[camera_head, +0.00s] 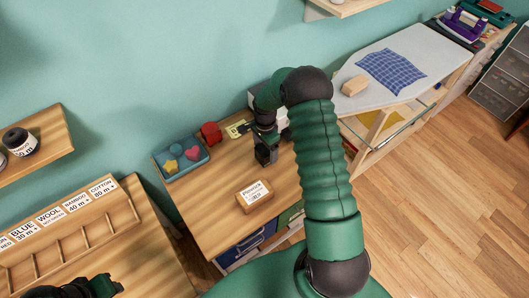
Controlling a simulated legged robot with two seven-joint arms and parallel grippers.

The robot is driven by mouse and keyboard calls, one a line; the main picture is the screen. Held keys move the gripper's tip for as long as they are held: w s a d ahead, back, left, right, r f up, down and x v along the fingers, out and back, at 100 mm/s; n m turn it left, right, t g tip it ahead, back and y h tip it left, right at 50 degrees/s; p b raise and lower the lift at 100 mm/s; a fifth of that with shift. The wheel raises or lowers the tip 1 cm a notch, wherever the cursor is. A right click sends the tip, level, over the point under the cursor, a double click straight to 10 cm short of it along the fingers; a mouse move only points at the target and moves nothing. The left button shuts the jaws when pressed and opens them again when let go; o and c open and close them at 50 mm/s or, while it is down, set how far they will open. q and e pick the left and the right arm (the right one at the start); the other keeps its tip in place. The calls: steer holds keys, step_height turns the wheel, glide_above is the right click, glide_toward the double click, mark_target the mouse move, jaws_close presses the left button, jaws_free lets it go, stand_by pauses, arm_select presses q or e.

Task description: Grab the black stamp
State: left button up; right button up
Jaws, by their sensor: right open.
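My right arm reaches over the wooden desk (215,205). My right gripper (266,157) points down above or at the desk top, near its back right, and is open. I cannot make out a separate black stamp; the dark shapes around the gripper blend together, so it may be hidden there. A yellow and black flat item (238,129) lies just left of the gripper. My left gripper (85,290) shows only partly at the bottom left edge, and its jaws cannot be read.
A blue tray (166,174) with coloured shapes and a red object (211,132) stand at the desk's back left. A labelled wooden block (255,195) lies in front of the gripper. A white object (282,117) is partly behind my arm. An ironing board (420,54) stands right.

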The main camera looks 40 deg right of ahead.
steer(key=f, duration=0.1)
steer(key=d+f, duration=0.1)
steer(key=f, duration=0.1)
steer(key=shift+d, duration=0.15)
steer(key=shift+a, duration=0.2)
steer(key=shift+c, duration=0.4)
steer(key=shift+a+r, duration=0.2)
steer(key=shift+a, duration=0.2)
steer(key=c, duration=0.7)
steer(key=shift+d, duration=0.1)
steer(key=c, duration=0.5)
steer(key=shift+s+d+f, duration=0.1)
steer(key=shift+d, duration=0.1)
steer(key=shift+c, duration=1.2)
